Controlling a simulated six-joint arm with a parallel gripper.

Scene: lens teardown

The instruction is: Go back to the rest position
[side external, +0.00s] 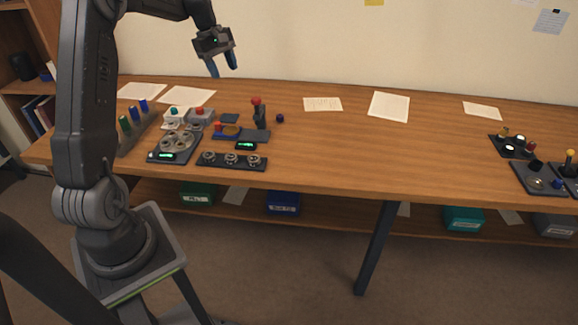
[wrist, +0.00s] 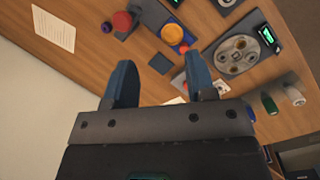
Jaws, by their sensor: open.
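My gripper (side external: 222,67) is raised high above the back of the wooden table (side external: 330,151), against the wall. Its two blue fingers are apart, with nothing between them that I can tell. The wrist view also shows the open gripper (wrist: 162,88), with the table and its parts seen at a slant beyond the fingers. The fingers touch none of the things on the table.
Below stand a dark tray with round metal parts (side external: 176,147), a strip with several round parts (side external: 232,161), a red-topped post (side external: 258,114) and a blue-and-orange fixture (side external: 228,131). More fixtures (side external: 514,147) stand far right. The middle of the table is mostly clear.

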